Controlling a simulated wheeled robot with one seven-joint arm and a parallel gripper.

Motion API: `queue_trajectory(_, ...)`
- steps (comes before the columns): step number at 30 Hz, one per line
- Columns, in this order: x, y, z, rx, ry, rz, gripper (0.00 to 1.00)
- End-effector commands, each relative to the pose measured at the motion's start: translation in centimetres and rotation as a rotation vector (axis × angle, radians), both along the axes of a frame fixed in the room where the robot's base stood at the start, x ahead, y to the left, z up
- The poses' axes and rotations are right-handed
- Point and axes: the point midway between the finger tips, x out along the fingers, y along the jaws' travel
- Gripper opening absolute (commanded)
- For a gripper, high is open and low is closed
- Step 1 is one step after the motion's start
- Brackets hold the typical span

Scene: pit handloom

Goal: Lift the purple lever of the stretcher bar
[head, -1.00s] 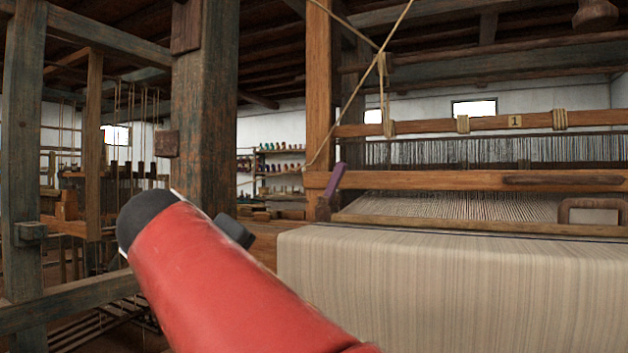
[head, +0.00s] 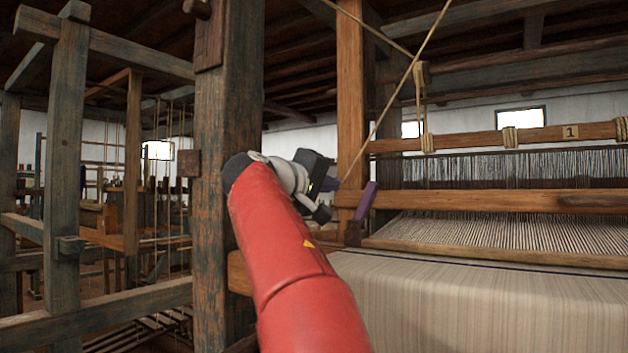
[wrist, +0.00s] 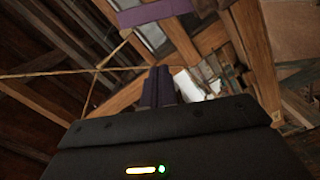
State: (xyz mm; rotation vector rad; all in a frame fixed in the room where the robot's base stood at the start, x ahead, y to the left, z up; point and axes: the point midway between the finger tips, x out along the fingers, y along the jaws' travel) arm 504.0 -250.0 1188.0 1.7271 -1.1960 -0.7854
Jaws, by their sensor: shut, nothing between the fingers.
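The purple lever (head: 366,202) stands up, slightly tilted, at the left end of the loom's wooden beam, beside the upright post. In the wrist view a purple bar that looks like the lever (wrist: 155,12) crosses the top of the picture, beyond the fingertips. My gripper (head: 335,184) is just left of the lever in the head view, with a small gap seen between them. Its two dark purple fingers (wrist: 158,72) are together, with nothing between them. The stretcher bar itself is not clearly made out.
Striped cloth (head: 480,300) spreads over the loom front at the right. A thick wooden post (head: 226,120) stands left of my arm, and a thinner post (head: 352,95) rises behind my gripper. A rope (head: 402,80) runs down slantwise near the lever.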

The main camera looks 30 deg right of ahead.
Motion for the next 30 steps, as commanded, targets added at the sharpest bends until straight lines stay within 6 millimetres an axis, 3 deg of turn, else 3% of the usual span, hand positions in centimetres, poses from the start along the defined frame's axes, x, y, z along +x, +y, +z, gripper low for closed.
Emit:
queue_trajectory(2,0.5,-1.7,0.1,0.001,0.000,-0.004,0.00)
queue_trajectory(9,-2.1,-3.0,-1.6,0.000,-0.001,0.000,0.00)
queue_trajectory(23,-2.6,-3.2,-1.7,0.002,-0.006,0.002,0.00)
queue_trajectory(30,-3.8,-3.7,-2.2,0.080,-0.197,0.001,0.00)
